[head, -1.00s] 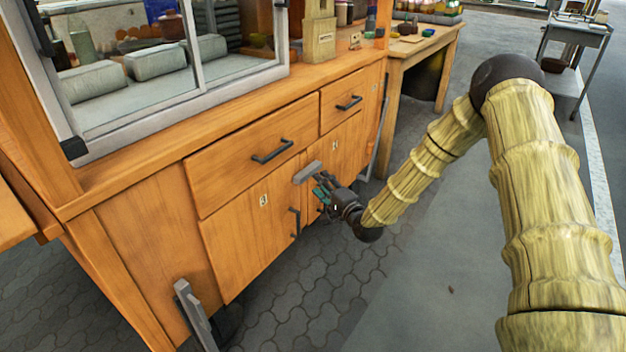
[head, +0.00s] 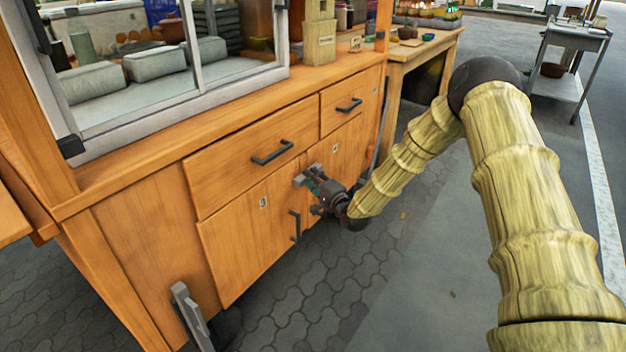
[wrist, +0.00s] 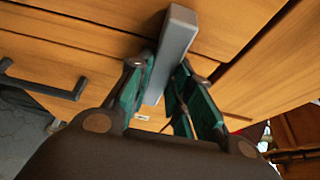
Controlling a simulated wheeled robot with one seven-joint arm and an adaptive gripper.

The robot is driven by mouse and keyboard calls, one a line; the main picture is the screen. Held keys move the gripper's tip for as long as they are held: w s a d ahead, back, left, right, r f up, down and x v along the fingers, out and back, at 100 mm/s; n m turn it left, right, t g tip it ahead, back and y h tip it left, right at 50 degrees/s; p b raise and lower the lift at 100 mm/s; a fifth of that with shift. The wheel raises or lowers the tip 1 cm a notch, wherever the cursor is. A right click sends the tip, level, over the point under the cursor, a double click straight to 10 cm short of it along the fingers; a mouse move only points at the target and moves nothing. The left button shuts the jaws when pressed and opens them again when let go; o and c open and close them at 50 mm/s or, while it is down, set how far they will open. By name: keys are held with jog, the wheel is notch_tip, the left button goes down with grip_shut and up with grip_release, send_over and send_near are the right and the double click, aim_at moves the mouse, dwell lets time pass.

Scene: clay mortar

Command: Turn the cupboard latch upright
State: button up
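The cupboard latch is a grey bar (wrist: 172,48) on the cupboard front. In the head view, the latch (head: 301,181) shows just at the tip of my gripper (head: 315,184), below the drawers and near the seam of the two doors. It lies closer to level than upright. In the wrist view, my gripper's (wrist: 167,75) green-padded fingers stand on either side of the bar, drawn in close and apparently touching it. The bar's far end sticks out past the fingertips. Part of the latch is hidden by the fingers in the head view.
A dark door handle (head: 295,226) sits just below left of my gripper; it shows at left in the wrist view (wrist: 45,82). A drawer handle (head: 272,153) juts out above. Paved floor (head: 300,300) in front is clear. A side table (head: 425,44) stands behind.

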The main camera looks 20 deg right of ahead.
grip_shut()
jog(key=shift+f, duration=0.1)
jog(key=shift+w+d+f+n+y+b, duration=0.15)
jog(key=shift+n+y, duration=1.3)
jog(key=shift+n, duration=2.3)
jog(key=shift+d+f+n+y+b, duration=0.1)
jog(key=shift+n+y+b, duration=0.2)
jog(key=shift+n+y, duration=2.3)
jog(key=shift+w+d+f+n+y+b, duration=0.1)
jog(key=shift+f+n+y+b, duration=0.2)
jog(key=shift+n, duration=4.55)
jog(key=shift+r, duration=0.15)
jog(key=o, duration=0.7)
grip_release()
